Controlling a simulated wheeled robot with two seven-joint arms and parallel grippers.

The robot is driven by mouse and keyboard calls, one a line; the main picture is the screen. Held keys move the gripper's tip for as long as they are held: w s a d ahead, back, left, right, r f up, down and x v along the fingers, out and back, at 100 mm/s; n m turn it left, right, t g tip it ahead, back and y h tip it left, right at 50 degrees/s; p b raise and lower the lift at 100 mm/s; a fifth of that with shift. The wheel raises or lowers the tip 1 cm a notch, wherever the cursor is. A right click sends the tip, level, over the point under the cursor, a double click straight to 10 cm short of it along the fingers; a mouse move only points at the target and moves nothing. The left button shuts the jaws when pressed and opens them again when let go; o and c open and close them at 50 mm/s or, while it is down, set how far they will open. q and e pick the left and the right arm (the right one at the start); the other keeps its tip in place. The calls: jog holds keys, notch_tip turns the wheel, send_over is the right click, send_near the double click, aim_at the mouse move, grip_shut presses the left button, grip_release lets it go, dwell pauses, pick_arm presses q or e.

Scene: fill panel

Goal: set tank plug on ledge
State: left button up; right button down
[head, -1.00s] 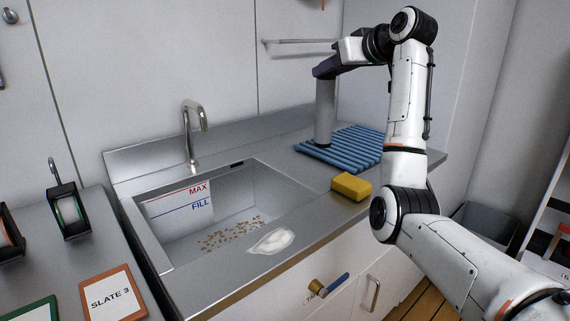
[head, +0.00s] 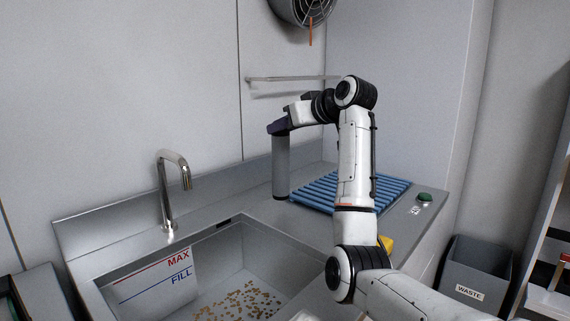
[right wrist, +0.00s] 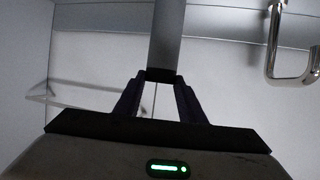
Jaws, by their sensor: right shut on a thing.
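The tank plug is a tall grey cylinder (head: 281,166) with a dark lower end. My right gripper (head: 279,130) is shut on its top and holds it upright. Its foot is at the counter behind the sink's right corner, just left of the blue ribbed mat (head: 325,188); I cannot tell whether it touches. In the right wrist view the cylinder (right wrist: 167,35) runs up from between the fingertips (right wrist: 160,82). The steel strip (head: 135,243) behind the sink, perhaps the ledge, is bare beside the tap. My left gripper is out of view.
The tap (head: 168,190) rises behind the sink (head: 215,270), left of the plug. Brown bits lie on the sink floor. A yellow sponge (head: 386,243) is partly hidden by my arm. A wall rail (head: 290,79) is behind, and a waste bin (head: 470,275) stands right.

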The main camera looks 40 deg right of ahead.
aim_at(286, 145)
notch_tip(286, 145, down, 5)
jog(key=shift+r+b, duration=0.15)
jog(key=shift+b, duration=0.25)
jog(key=c, duration=1.2)
grip_release()
jog(key=shift+f, duration=0.25)
jog(key=shift+o, duration=0.2)
jog(key=shift+r, duration=0.1)
